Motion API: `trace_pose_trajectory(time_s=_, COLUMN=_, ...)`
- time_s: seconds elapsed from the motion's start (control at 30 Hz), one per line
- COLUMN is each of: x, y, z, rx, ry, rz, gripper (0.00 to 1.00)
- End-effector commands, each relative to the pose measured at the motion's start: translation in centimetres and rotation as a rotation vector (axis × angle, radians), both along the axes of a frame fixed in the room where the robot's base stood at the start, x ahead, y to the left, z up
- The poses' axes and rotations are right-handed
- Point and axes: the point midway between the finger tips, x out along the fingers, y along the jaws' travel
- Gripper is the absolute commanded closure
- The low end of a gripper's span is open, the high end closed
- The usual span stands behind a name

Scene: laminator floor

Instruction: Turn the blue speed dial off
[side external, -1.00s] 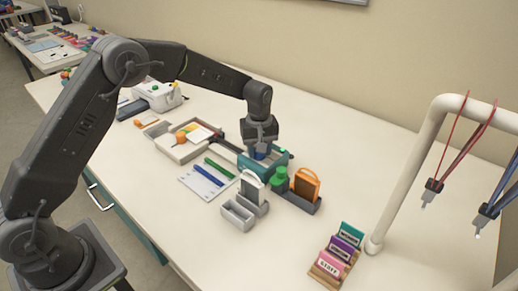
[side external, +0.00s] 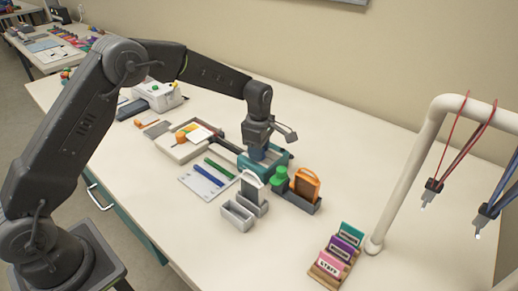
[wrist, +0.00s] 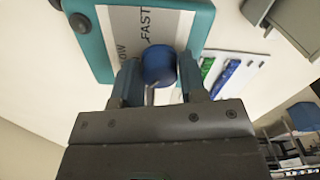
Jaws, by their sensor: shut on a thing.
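The blue speed dial (wrist: 159,66) sits on the pale label plate of the teal machine (wrist: 92,50) in the wrist view. The plate reads "FAST" and a partly hidden word ending in "OW". My gripper (wrist: 160,78) is shut on the dial, with one finger on each side of it. In the side external view my gripper (side external: 258,155) points down over the teal machine (side external: 284,160), and the dial is hidden there. A pointer mark on the dial cannot be made out.
A grey-white holder (side external: 252,188) stands nearby.

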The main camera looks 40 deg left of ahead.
Motion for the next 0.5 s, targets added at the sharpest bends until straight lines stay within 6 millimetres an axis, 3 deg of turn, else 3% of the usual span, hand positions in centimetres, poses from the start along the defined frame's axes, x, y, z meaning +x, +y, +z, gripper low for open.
trace_pose_trajectory(time_s=0.5, x=0.07, y=0.07, z=0.19, rx=0.001, ry=-0.003, rz=0.146, gripper=0.85)
